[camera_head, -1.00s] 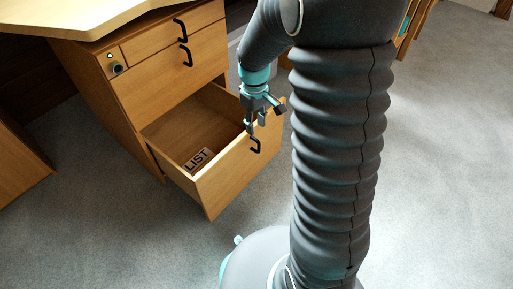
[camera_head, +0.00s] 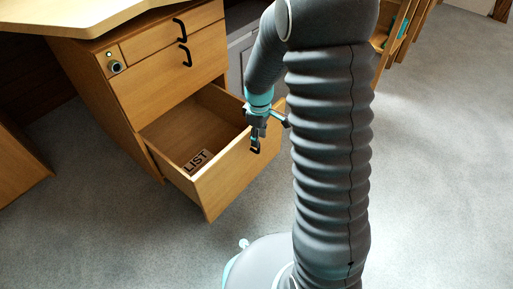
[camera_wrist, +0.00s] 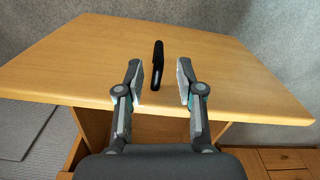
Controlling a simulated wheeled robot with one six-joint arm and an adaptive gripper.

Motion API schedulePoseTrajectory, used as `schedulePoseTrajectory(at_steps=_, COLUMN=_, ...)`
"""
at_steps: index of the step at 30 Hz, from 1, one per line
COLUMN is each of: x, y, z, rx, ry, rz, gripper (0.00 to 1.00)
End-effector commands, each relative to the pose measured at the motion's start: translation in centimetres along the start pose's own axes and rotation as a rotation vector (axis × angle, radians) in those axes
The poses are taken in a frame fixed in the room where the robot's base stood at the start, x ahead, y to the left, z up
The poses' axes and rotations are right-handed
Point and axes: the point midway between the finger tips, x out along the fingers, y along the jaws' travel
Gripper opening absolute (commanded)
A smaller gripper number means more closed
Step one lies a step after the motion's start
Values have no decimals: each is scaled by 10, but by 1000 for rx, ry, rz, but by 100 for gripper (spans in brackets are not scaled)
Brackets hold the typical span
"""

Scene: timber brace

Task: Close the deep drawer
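The deep drawer (camera_head: 225,176) is the bottom drawer of the wooden desk pedestal. It stands pulled well out, with its inside showing. A card marked LIST (camera_head: 197,161) lies in it. My gripper (camera_head: 257,140) is at the drawer's front panel, over its black handle, which it partly hides in the head view. In the wrist view my gripper (camera_wrist: 160,75) is open, one finger on each side of the black handle (camera_wrist: 157,66). Gaps show between the handle and both fingers. The wooden front panel (camera_wrist: 230,75) spreads behind them.
The upper drawers (camera_head: 165,80) of the pedestal are shut, with black handles and a small lock (camera_head: 115,67). The desk top (camera_head: 70,18) juts out above. Grey carpet (camera_head: 110,235) is clear in front of the drawer. Wooden furniture (camera_head: 398,40) stands at the upper right.

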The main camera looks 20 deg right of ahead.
Motion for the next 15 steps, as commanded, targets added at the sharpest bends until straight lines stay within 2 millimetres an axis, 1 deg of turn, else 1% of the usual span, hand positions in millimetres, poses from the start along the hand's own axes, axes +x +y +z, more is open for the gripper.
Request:
schedulePoseTrajectory(at_steps=1, x=12, y=0, z=1, rx=1, ry=-2, rz=-3, gripper=37)
schedulePoseTrajectory(at_steps=6, x=36, y=0, z=1, rx=2, ry=-2, rz=-2, gripper=37)
schedulePoseTrajectory(at_steps=10, x=46, y=0, z=1, rx=2, ry=-1, rz=-1, gripper=37)
schedulePoseTrajectory(at_steps=15, x=50, y=0, z=1, rx=2, ry=0, rz=-1, gripper=37)
